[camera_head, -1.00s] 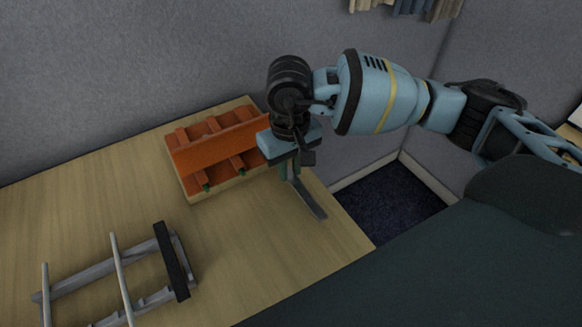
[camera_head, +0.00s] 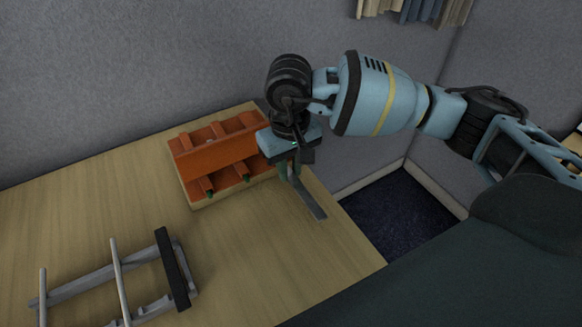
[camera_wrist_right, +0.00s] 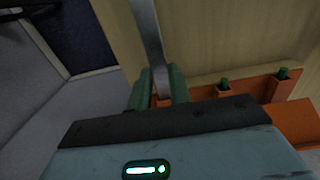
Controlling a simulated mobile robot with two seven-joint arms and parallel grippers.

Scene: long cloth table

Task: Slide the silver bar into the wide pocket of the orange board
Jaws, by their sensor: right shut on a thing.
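The orange board (camera_head: 208,158) lies near the table's far edge, with several slots between raised orange ribs and green pegs along its near side. It also shows in the wrist view (camera_wrist_right: 285,86), at the right. My right gripper (camera_head: 288,172) is at the board's right end in the head view, its green fingers shut on the silver bar (camera_head: 309,201). In the wrist view the bar (camera_wrist_right: 147,36) runs up between the fingertips (camera_wrist_right: 160,88). The bar's free end points toward the front right, away from the board. The wide pocket is partly hidden and I cannot single it out. My left gripper is out of view.
A grey metal rack (camera_head: 100,280) with a black end bar stands on the wooden table (camera_head: 225,255) at the front left. The table between rack and board is clear. A grey wall (camera_head: 120,70) rises behind the table. The table edge drops to dark carpet at the right.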

